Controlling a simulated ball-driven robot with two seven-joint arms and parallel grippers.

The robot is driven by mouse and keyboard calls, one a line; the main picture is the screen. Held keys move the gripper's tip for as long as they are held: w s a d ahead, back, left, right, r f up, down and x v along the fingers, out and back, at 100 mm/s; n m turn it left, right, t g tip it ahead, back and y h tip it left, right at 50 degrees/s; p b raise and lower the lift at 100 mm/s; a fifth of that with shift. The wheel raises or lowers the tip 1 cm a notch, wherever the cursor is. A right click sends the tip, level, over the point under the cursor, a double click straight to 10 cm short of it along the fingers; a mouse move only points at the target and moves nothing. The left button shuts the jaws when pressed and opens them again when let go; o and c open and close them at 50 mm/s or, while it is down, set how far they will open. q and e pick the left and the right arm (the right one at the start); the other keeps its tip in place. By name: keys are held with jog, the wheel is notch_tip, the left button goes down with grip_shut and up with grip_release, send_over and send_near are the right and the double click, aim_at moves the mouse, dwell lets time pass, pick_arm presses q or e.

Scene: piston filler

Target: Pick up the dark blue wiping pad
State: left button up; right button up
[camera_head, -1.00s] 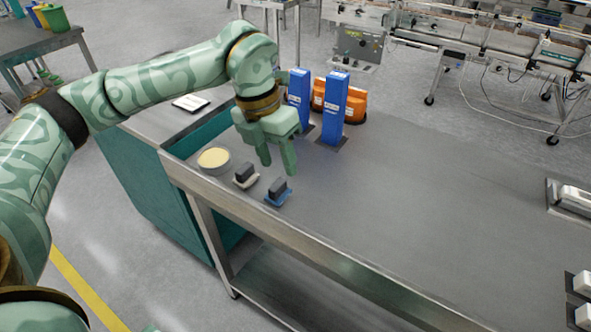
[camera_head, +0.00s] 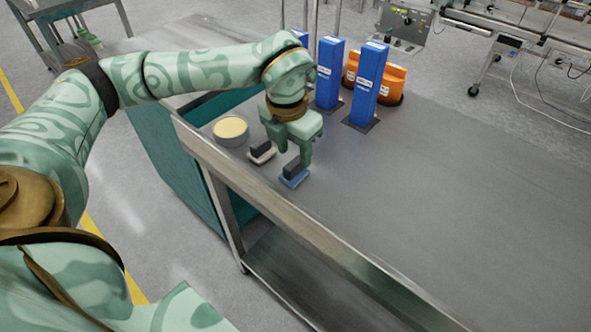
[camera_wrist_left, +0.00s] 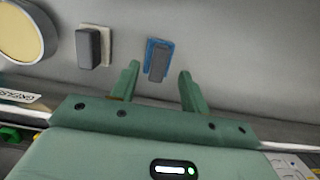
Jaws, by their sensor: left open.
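The dark blue wiping pad (camera_head: 293,179) lies on the metal table near its front edge, a blue base with a dark block-shaped grip on top. It also shows in the left wrist view (camera_wrist_left: 149,48). My left gripper (camera_head: 294,155) is open and points down just above the pad. In the left wrist view my left gripper's fingertips (camera_wrist_left: 159,73) stand apart, one on each side of the pad's lower end. Nothing is between them firmly held, and I cannot tell the exact height gap. My right gripper is out of view.
A similar pad with a cream base (camera_head: 261,155) lies close by on the left, then a round tub with pale yellow contents (camera_head: 231,130). Blue posts (camera_head: 367,85) and an orange unit (camera_head: 394,82) stand behind. The table's right side is clear.

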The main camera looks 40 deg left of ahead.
aim_at(295, 163)
pick_arm(q)
notch_tip(295, 163, down, 5)
jog(key=shift+w+a+r+b, duration=0.1)
jog(key=shift+w+b, duration=0.05)
jog(key=shift+b, duration=0.75)
jog(key=shift+r, duration=0.15)
jog(key=shift+c, duration=0.6)
jog(key=c, duration=0.5)
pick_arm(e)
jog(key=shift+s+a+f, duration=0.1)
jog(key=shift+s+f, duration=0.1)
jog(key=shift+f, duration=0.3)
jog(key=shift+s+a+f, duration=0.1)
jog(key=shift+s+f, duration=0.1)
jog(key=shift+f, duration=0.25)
